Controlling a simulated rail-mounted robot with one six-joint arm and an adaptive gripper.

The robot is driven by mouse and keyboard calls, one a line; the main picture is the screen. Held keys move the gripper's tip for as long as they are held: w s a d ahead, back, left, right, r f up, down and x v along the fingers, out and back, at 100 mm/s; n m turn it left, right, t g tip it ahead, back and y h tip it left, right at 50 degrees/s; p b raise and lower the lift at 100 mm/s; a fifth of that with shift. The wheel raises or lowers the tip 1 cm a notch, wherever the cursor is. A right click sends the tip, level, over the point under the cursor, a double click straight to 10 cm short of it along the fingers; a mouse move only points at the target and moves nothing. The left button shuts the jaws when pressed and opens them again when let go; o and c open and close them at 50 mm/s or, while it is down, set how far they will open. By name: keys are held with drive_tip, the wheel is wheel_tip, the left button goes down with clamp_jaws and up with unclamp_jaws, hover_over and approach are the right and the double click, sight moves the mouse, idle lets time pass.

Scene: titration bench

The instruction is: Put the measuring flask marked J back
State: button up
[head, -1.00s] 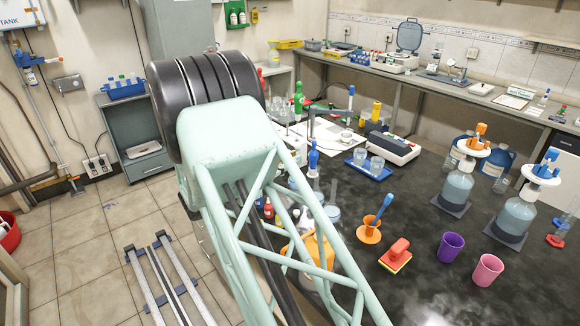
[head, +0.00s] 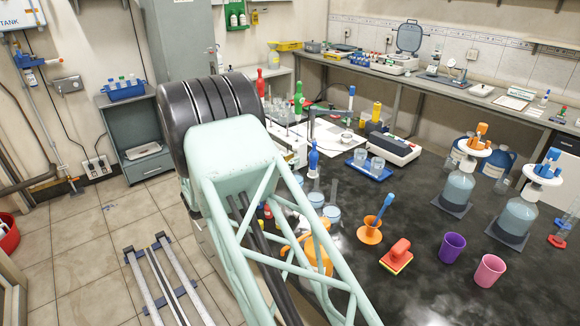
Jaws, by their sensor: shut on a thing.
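Several long-necked flasks with pale blue liquid stand on the dark bench just past my arm, among them a nearer flask (head: 332,213) and one behind it (head: 316,199). My arm's lattice partly covers this group. No letter can be read on any flask, so I cannot tell which is J. My gripper is out of the picture; the arm runs down past the bottom edge, and what it holds is hidden from this view.
An orange vessel (head: 325,262) stands partly behind my arm. The bench's front right is bare.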

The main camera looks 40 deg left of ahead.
drive_tip(key=shift+f, duration=0.8)
drive_tip(key=o, duration=0.8)
drive_tip(key=shift+c, duration=0.2)
drive_tip(key=shift+s, duration=0.1)
drive_tip(key=shift+s, duration=0.2)
drive_tip(key=s+a+p, duration=0.1)
drive_tip(key=s+a, duration=0.1)
drive_tip(key=s, duration=0.9)
drive_tip(key=shift+a+p, duration=0.15)
drive_tip(key=shift+p, duration=0.2)
